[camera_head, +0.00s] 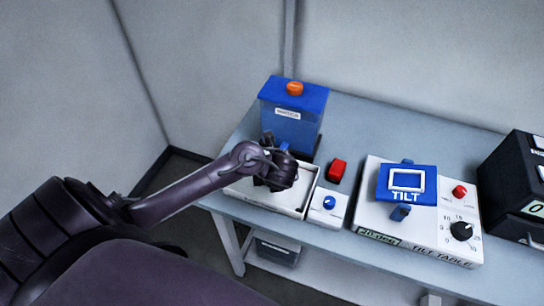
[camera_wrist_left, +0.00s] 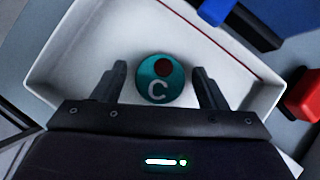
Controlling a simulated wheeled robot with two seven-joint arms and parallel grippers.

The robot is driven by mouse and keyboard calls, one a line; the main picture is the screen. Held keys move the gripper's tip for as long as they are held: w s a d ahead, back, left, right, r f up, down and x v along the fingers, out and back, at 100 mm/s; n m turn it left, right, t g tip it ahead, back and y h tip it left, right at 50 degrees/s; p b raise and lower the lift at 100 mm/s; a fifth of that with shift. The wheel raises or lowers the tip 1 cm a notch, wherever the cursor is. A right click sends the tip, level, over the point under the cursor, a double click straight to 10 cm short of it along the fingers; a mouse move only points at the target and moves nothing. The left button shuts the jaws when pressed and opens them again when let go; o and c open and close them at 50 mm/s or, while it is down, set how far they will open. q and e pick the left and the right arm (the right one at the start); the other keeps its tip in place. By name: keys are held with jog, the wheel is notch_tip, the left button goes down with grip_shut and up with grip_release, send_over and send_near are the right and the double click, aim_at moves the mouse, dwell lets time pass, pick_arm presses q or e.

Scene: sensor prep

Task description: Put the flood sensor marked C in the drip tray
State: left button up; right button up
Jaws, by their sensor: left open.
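The flood sensor marked C (camera_wrist_left: 157,92) is a round teal disc with a white C and a dark red spot. In the left wrist view it shows against the floor of the white drip tray (camera_wrist_left: 82,52). My left gripper (camera_wrist_left: 160,70) is open above the tray, with one finger on each side of the disc and a visible gap on both sides. In the head view my left gripper (camera_head: 276,180) is over the tray (camera_head: 262,200) and hides the sensor. My right gripper is in neither view.
A blue tank (camera_head: 293,110) with an orange knob stands behind the tray. To the right are a red block (camera_head: 337,169), a small white box (camera_head: 327,208) with a blue knob, the tilt table (camera_head: 420,240) with its blue platform, and a black case (camera_head: 515,190).

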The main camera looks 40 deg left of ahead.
pick_arm(q)
jog(key=p+v, duration=0.3)
jog(key=v, duration=0.9)
jog(key=shift+p, duration=0.3)
